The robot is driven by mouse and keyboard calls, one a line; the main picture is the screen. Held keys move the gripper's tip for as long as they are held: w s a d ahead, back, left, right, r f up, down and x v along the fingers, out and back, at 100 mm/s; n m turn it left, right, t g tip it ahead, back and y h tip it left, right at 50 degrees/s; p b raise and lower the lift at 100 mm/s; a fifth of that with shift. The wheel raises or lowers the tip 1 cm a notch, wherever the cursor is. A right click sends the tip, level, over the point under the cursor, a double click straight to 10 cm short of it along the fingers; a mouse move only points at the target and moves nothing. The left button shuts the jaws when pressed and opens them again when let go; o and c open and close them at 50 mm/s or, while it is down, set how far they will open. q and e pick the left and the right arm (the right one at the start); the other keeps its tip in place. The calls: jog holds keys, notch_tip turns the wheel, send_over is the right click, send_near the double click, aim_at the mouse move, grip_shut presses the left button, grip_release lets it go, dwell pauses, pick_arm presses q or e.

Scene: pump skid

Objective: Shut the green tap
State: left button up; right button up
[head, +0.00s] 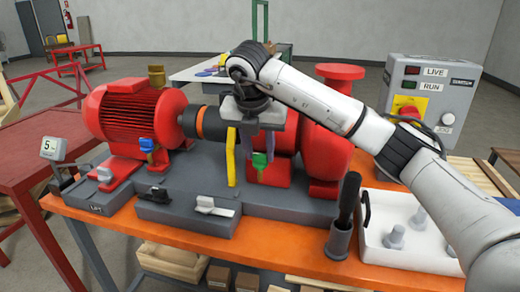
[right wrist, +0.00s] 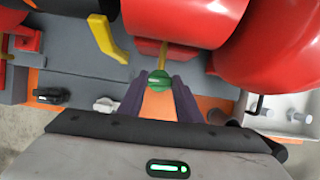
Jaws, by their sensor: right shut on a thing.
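The green tap (head: 260,160) is a small green handle in front of the red pump, at the middle of the head view. My right gripper (head: 259,150) reaches down over it, and its purple fingers are shut on it. In the right wrist view the green tap (right wrist: 160,78) shows at the tips of the two fingers (right wrist: 159,85), below a thin brass-coloured stem. The fingers hide part of the tap. My left gripper is in neither view.
A yellow lever (head: 231,155) stands close left of my right gripper. The red motor (head: 135,112) and a blue tap (head: 147,146) are farther left. A black-handled tool stands in a grey holder (head: 338,240) at front right, beside a white tray (head: 372,238). A control box (head: 430,92) stands behind my arm.

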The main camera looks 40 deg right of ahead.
jog(key=shift+m, duration=0.3)
jog(key=o, duration=1)
jog(key=shift+o, duration=0.2)
jog(key=shift+r, duration=0.1)
jog(key=shift+a+r, duration=0.15)
jog(key=shift+r, duration=0.2)
jog(key=p+v, duration=0.1)
jog(key=v, duration=0.8)
jog(key=shift+a+r, duration=0.15)
jog(key=shift+r, duration=0.05)
